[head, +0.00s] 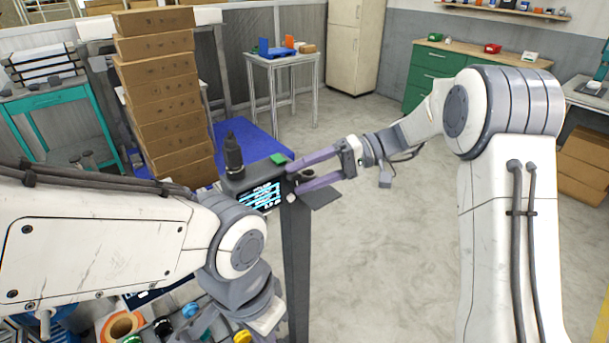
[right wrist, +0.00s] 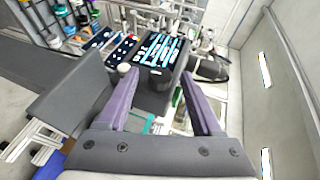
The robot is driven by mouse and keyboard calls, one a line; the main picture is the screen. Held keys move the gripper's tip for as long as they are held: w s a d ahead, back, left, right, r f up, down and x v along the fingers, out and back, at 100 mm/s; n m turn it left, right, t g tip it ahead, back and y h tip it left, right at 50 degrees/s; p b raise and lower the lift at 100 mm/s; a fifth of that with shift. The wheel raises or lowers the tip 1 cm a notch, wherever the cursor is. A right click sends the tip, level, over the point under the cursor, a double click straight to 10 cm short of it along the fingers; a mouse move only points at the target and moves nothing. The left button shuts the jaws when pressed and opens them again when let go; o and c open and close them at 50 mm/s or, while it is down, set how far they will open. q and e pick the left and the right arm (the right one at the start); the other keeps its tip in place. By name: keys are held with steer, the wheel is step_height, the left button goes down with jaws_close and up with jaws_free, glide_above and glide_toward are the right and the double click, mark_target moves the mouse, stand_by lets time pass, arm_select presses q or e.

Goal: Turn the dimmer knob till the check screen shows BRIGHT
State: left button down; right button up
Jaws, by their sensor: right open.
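The check screen (head: 262,196) is on a dark stand left of my right gripper, lit with cyan slanted bars. It also shows in the right wrist view (right wrist: 160,48); I cannot read its word. My right gripper (head: 293,178) is open at the stand's right side, its purple fingers pointing left. In the right wrist view the gripper (right wrist: 160,76) has its fingers spread below the screen, with a dark part of the stand between them. A small pale round piece (right wrist: 124,68) shows by the left fingertip; I cannot tell whether it is the dimmer knob. My left gripper's fingers are not visible.
A black bottle-shaped object (head: 233,154) stands beside the screen. A tall stack of brown boxes (head: 160,90) rises behind at left. A small table (head: 282,60) and green drawers (head: 433,72) are farther back. The floor right of the stand is clear.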

steer(key=v, duration=1)
steer(key=shift+d+b, duration=0.25)
steer(key=shift+b, duration=0.2)
steer(key=s+a+f+g+h+p, duration=0.1)
steer(key=s+a+h, duration=0.3)
steer(key=s+a, duration=0.3)
steer(key=s+a+f+h+p, duration=0.2)
steer(key=s+a+h, duration=0.2)
steer(key=s, duration=0.5)
steer(key=s+d+f+n+t+h, duration=0.1)
steer(key=s+d+f+t+h, duration=0.1)
steer(key=s, duration=0.4)
steer(key=s+d+f+n+t+h+p, duration=0.1)
steer(key=s+d+f+n+t+h, duration=0.1)
steer(key=s, duration=0.5)
steer(key=shift+s+d+f+h, duration=0.2)
steer(key=shift+s+f+h, duration=0.1)
steer(key=shift+f+h, duration=0.3)
steer(key=shift+a+r, duration=0.1)
